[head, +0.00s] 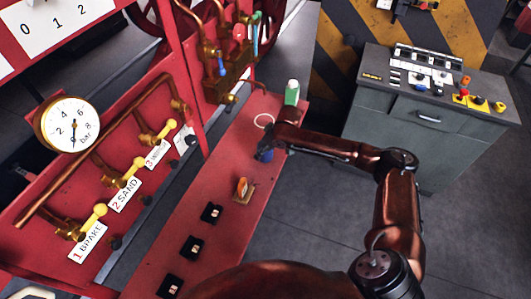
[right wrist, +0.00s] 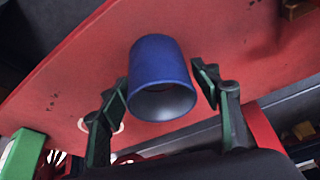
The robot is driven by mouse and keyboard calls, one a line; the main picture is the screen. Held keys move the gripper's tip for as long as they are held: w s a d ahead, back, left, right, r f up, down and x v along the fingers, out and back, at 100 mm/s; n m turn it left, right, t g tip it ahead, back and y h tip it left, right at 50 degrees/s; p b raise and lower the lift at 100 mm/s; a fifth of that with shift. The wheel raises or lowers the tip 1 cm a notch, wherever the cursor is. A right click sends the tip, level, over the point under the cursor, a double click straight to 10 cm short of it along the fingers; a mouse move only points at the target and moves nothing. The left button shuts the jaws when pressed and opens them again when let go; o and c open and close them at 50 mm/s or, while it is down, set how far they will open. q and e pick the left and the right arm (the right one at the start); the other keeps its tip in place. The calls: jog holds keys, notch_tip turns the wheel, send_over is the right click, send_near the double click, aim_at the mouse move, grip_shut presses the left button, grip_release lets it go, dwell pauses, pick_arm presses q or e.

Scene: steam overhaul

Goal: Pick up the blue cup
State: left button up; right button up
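The blue cup (head: 265,155) stands on the long red shelf (head: 262,190) in the head view, partly hidden by my right gripper (head: 272,146). In the right wrist view the cup (right wrist: 158,68) is in the middle, its open mouth towards the camera. My right gripper (right wrist: 160,80) is open there, with one finger on each side of the cup. A gap shows between the cup and the right finger; the left finger is close to the cup's side, and I cannot tell if it touches. My left gripper is not in view.
A green and white block (head: 292,92) and a white ring (head: 263,121) are beyond the cup. An orange item on a small base (head: 242,188) and several black blocks (head: 211,213) are nearer. Yellow-handled valves (head: 127,176) line the red panel. A grey console (head: 400,140) stands right.

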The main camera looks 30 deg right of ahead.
jog(key=c, duration=0.9)
jog(key=shift+c, duration=0.2)
